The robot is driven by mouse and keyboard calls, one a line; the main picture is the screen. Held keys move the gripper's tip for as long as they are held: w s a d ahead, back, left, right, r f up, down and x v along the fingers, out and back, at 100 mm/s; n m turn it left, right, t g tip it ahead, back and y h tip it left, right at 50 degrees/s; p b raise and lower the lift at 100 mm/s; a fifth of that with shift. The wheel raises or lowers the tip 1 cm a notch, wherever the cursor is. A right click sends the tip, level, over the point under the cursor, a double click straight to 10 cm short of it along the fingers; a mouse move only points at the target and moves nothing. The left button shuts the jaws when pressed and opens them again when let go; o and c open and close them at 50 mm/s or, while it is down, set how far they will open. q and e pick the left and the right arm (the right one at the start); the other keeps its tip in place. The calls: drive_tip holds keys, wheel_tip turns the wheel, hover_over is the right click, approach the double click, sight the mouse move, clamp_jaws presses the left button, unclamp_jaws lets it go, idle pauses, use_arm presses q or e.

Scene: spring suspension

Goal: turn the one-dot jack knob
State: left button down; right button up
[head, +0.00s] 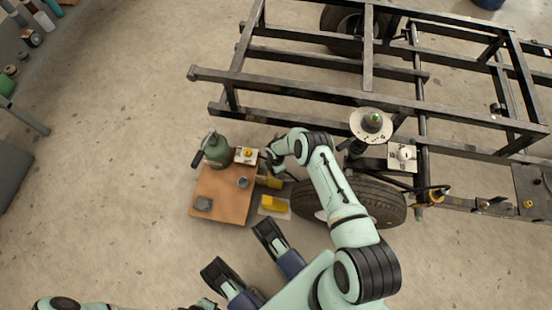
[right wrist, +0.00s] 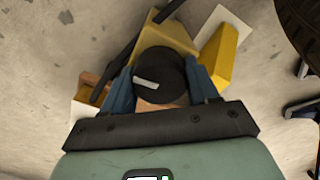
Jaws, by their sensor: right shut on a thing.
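A round black knob (right wrist: 160,72) with a pale bar mark on its face sits between my right gripper's dark blue fingers in the right wrist view. My right gripper (right wrist: 161,88) is shut on this knob. A yellow jack body (right wrist: 162,35) lies behind the knob; it also shows in the head view (head: 270,182), beside the wooden board. In the head view my right gripper (head: 272,164) is over that jack, and its arm hides most of the knob. I cannot make out any dots. My left gripper (head: 203,304) is at the bottom edge, mostly cut off.
A yellow block (head: 273,203) sits on a white plate. A tyre (head: 380,203) and the dark frame (head: 330,97) stand right.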

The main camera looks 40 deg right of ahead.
idle(0.4)
drive_tip(key=o, duration=1)
drive_tip(key=shift+o, duration=0.2)
use_arm(q)
drive_tip(key=w+d+r+t+p, duration=0.1)
drive_tip(key=w+r+t+p, duration=0.2)
drive_tip(key=w, duration=0.6)
drive_tip(key=shift+r+m+p, duration=0.3)
drive_tip(key=shift+r+p, duration=0.55)
drive_tip(key=shift+r, duration=0.55)
use_arm(e)
wheel_tip(320, 180, up, 13)
drive_tip(key=shift+r, duration=0.2)
use_arm(q)
drive_tip(key=shift+d, duration=0.1)
